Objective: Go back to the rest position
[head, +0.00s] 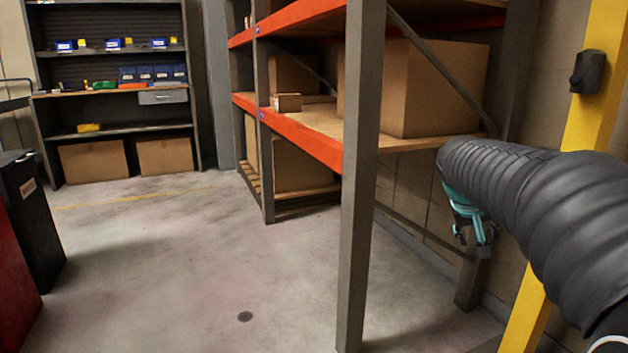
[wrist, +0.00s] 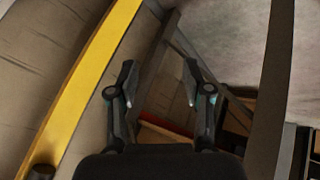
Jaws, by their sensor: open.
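My gripper (head: 478,238) hangs at the end of my dark, ribbed arm at the right of the head view, beside the rack's right-hand posts. It points downward there, and its tips are small and partly unclear. In the wrist view my gripper (wrist: 158,82) shows two dark fingers standing apart with nothing between them. The gripper is open and empty. It is in front of the lower part of the rack and apart from the boxes.
An orange and grey rack (head: 361,200) with cardboard boxes (head: 432,88) stands close by. A yellow post (head: 592,115) is at the right. Dark shelving (head: 120,131) stands at the back left, a black bin (head: 28,215) at the left. The floor (head: 190,270) between is clear.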

